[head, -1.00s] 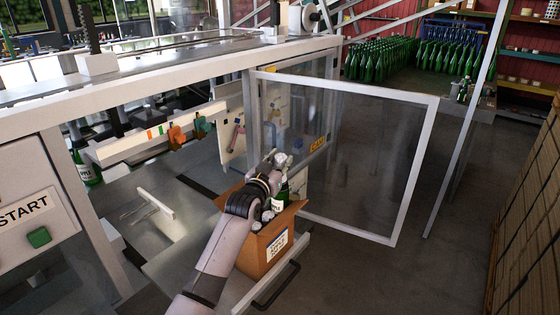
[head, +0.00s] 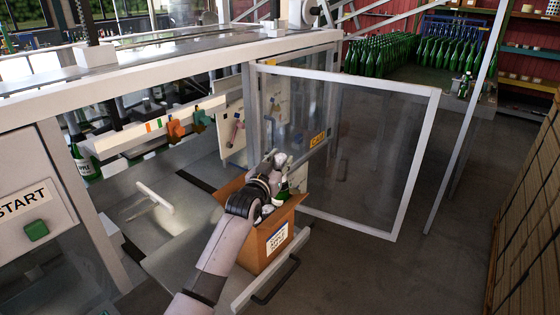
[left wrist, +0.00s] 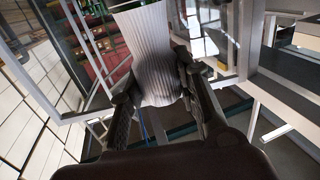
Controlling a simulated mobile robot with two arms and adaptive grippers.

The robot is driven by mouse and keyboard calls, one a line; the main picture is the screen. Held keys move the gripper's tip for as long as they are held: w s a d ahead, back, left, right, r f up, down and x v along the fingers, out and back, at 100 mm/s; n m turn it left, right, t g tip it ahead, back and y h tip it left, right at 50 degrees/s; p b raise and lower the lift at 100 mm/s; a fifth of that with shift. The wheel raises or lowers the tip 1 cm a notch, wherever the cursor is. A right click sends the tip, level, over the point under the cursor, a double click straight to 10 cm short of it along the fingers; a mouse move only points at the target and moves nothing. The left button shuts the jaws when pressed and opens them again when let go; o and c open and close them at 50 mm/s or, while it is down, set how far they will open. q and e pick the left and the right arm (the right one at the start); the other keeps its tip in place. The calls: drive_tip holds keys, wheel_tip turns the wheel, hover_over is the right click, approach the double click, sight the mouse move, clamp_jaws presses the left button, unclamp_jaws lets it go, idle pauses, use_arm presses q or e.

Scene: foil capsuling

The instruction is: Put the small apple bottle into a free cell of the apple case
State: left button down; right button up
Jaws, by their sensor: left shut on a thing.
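The apple case (head: 262,246) is an open cardboard box with a white label, standing on a metal ledge at the machine's opening. My left gripper (head: 276,159) is over the case and shut on the small apple bottle (head: 281,192), a green bottle with a pale label. The bottle's lower part is hidden by the case walls and my arm. In the left wrist view a pale, ribbed foil top (left wrist: 152,62) shows between the fingers (left wrist: 160,88). I cannot tell which cell the bottle is over or in. My right gripper is out of view.
A clear door (head: 350,150) in a white frame stands open just behind the case. Another labelled green bottle (head: 84,163) is inside the machine at left. A START panel (head: 28,210) is at far left. Stacked boxes (head: 525,210) line the right; the floor between is clear.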

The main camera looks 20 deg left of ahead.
use_arm(q)
drive_tip(key=shift+f+b, duration=1.6)
drive_tip(key=shift+f, duration=0.65)
drive_tip(key=c, duration=1.6)
unclamp_jaws()
drive_tip(key=o, duration=0.5)
drive_tip(key=shift+s+f, duration=0.1)
drive_tip(key=shift+f, duration=0.15)
wheel_tip(320, 180, up, 11)
drive_tip(key=shift+f, duration=0.2)
